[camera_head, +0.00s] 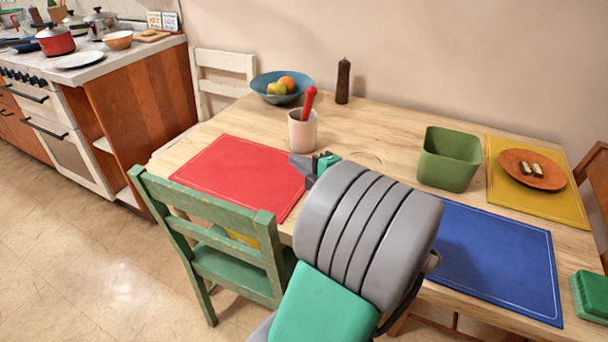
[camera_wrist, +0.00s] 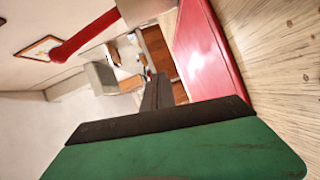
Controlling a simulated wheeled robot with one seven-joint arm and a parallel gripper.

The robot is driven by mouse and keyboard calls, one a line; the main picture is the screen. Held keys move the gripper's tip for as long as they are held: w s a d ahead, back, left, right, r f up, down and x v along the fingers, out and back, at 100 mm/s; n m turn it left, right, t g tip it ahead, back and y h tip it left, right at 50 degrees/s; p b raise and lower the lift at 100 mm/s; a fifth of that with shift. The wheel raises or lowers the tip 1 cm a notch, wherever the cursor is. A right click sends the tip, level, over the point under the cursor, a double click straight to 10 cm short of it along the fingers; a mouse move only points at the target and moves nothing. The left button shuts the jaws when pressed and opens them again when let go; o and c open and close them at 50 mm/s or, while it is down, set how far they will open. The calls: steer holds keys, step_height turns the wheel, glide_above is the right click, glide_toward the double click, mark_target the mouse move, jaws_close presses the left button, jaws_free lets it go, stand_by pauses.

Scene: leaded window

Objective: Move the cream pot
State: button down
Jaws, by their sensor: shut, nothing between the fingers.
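The cream pot (camera_head: 302,135) stands upright on the wooden table, near the far edge of the red placemat, with a red-handled utensil (camera_head: 309,103) leaning in it. My gripper (camera_head: 300,162) is just in front of the pot, low over the table, shut and empty; my arm hides part of it. In the wrist view, the picture is turned sideways, the dark finger (camera_wrist: 158,92) shows in the middle, and part of the cream pot (camera_wrist: 143,9) shows at the top edge. No contact between gripper and pot can be made out.
A red placemat (camera_head: 235,175) lies left of my gripper, a blue one (camera_head: 490,260) right. A green bin (camera_head: 449,160), a blue fruit bowl (camera_head: 263,84) and a dark mill (camera_head: 343,80) stand around. A green chair (camera_head: 215,225) is at the near side.

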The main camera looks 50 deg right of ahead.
steer(key=s+d, duration=0.1)
steer(key=s+d+f+h, duration=0.1)
steer(key=s+d+h+b, duration=0.1)
steer(key=d, duration=0.1)
steer(key=shift+s+f+t, duration=0.25)
steer(key=shift+s+t, duration=0.1)
steer(key=shift+t, duration=0.05)
steer(key=shift+w+r, duration=0.2)
steer(key=shift+r, duration=0.05)
steer(key=p, duration=0.1)
glide_toward(295, 129)
steer(key=w+a, duration=0.2)
steer(key=shift+a, duration=0.3)
steer(key=w+d, duration=0.2)
steer(key=d, duration=0.1)
steer(key=shift+w+d+f, duration=0.1)
steer(key=shift+w, duration=0.15)
steer(key=shift+w+d, duration=0.25)
steer(key=shift+d, duration=0.1)
